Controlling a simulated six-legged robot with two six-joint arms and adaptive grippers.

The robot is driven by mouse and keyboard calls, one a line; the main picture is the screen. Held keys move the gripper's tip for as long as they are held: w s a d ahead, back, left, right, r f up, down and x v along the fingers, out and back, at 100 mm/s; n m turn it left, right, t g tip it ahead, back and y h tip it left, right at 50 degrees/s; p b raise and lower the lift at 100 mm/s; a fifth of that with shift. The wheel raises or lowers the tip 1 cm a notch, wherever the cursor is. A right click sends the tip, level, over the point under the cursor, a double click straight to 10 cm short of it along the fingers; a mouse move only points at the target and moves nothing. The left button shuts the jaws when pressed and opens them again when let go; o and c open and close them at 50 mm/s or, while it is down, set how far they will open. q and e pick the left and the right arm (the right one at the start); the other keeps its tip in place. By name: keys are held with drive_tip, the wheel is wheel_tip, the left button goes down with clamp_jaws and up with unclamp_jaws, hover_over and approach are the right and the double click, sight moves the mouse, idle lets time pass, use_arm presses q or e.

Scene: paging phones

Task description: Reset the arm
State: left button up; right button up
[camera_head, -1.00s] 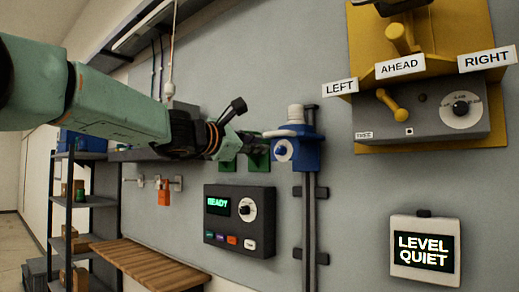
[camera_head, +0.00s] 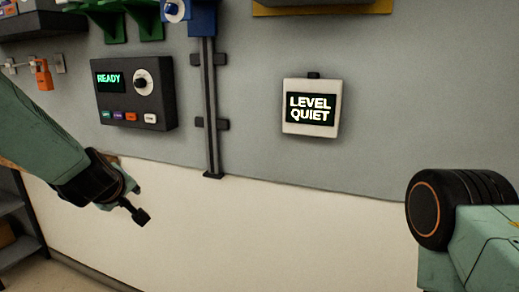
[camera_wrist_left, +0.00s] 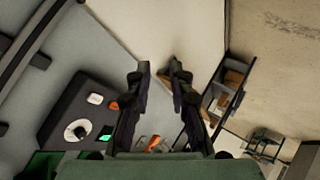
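My left gripper (camera_wrist_left: 160,75) shows in the left wrist view with its two black fingers apart and nothing between them. In the head view my left arm comes in from the left, and its gripper (camera_head: 121,191) hangs low in front of the wall, below the dark control box (camera_head: 136,96). It touches nothing that I can see, and its fingers are hard to make out there. Part of my right arm shows at the right edge of the head view; its gripper is out of view.
The box's screen reads READY. A white panel (camera_head: 288,121) reading LEVEL QUIET hangs on the wall. A vertical rail (camera_head: 209,112) carries a blue fitting (camera_head: 202,20). An orange padlock (camera_head: 43,77) hangs at left. A shelf (camera_head: 14,211) stands at lower left. The lower wall is clear.

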use_arm(q)
drive_tip(key=s+d+f+m+g+h+b, duration=0.15)
drive_tip(key=s+f+m, duration=0.25)
drive_tip(key=s+f, duration=0.6)
drive_tip(key=s+d+f+m+g, duration=0.3)
drive_tip(key=s+f, duration=0.4)
drive_tip(key=f, duration=0.6)
drive_tip(key=s+d+f+m+g, duration=0.1)
drive_tip(key=s+f+g, duration=0.1)
drive_tip(key=s+f, duration=0.3)
drive_tip(key=s+d+f+m+g+h+b, duration=0.1)
drive_tip(key=s+f, duration=0.4)
drive_tip(key=s, duration=0.8)
drive_tip(key=s+d+f+m+g, duration=0.1)
drive_tip(key=s+f, duration=0.3)
drive_tip(key=s, duration=0.5)
drive_tip(key=shift+d+f+m+g+b, duration=0.2)
drive_tip(key=shift+f+m+g+b, duration=0.25)
drive_tip(key=shift+g, duration=0.4)
